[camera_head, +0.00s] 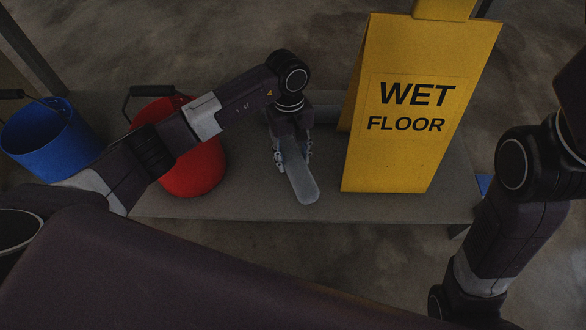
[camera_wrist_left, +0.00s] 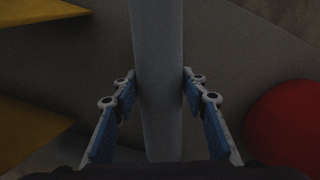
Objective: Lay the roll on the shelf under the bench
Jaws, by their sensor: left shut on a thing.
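The roll (camera_head: 302,182) is a long pale grey cylinder. My left gripper (camera_head: 293,155) is shut on it above the bench top (camera_head: 250,195). In the left wrist view the roll (camera_wrist_left: 157,80) runs lengthwise between the two fingers (camera_wrist_left: 158,90), which touch its sides. In the head view its near end points toward the bench's front edge. I cannot tell whether it touches the bench top. The shelf under the bench is hidden below the top. My right arm shows at the right, but its gripper is out of view.
A yellow wet floor sign (camera_head: 405,110) stands on the bench to the right of the roll. A red bucket (camera_head: 195,170) stands to the left, partly behind my left arm, with a blue bucket (camera_head: 50,140) farther left. The floor (camera_head: 330,250) shows in front of the bench.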

